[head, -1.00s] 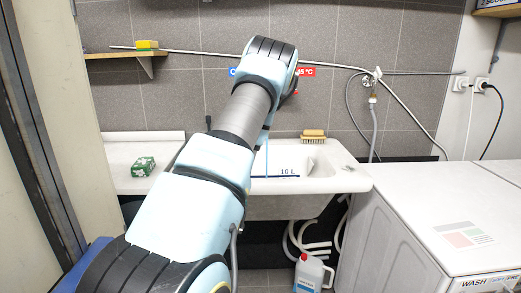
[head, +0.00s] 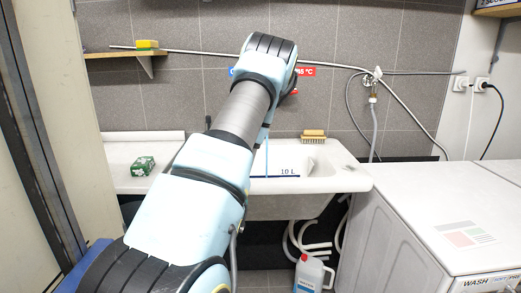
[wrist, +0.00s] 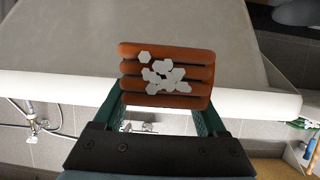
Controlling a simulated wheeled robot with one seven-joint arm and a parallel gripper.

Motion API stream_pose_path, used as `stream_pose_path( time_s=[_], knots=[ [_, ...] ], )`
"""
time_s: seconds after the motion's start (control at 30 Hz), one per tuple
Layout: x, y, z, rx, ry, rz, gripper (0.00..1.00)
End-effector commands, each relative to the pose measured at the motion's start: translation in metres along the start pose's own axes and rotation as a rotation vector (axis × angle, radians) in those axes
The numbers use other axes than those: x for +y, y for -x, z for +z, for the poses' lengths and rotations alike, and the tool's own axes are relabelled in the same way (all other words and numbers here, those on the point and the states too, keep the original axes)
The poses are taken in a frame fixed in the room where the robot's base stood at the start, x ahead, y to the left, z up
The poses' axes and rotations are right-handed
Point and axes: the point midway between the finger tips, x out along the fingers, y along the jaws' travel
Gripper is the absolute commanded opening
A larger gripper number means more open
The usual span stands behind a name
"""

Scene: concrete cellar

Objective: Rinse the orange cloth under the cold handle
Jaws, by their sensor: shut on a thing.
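The orange cloth (wrist: 198,68) is folded in several thick layers and carries white hexagonal patches. In the wrist view my gripper (wrist: 165,88) is shut on it, with a green finger at each side. In the head view my arm hides the gripper and the cloth. The white sink (head: 335,172) stands ahead, with a "10 L" line inside. A thin blue vertical streak (head: 267,158), perhaps water, shows beside my arm above the basin. A red temperature label (head: 307,72) is on the wall. I cannot make out the cold handle.
A wooden brush (head: 313,136) lies on the sink's back rim. A green box (head: 143,166) sits on the left counter. A yellow sponge (head: 147,45) is on the wall shelf. A white washing machine (head: 430,215) stands right, and a jug (head: 312,272) is below the sink.

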Motion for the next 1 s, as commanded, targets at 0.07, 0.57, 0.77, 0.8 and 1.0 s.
stream_pose_path(
  time_s=[0.07,0.57,0.77,0.8,1.0],
  knots=[
    [0.0,0.0,0.0,0.0,0.0,0.0,0.21],
    [-0.012,-0.001,0.0,0.0,0.0,-0.002,0.21],
    [-0.012,-0.001,-0.001,0.0,-0.001,-0.001,0.21],
    [-0.012,-0.001,-0.001,0.0,-0.001,-0.001,0.21],
    [-0.007,-0.001,0.0,0.0,0.0,0.0,0.21]
  ],
)
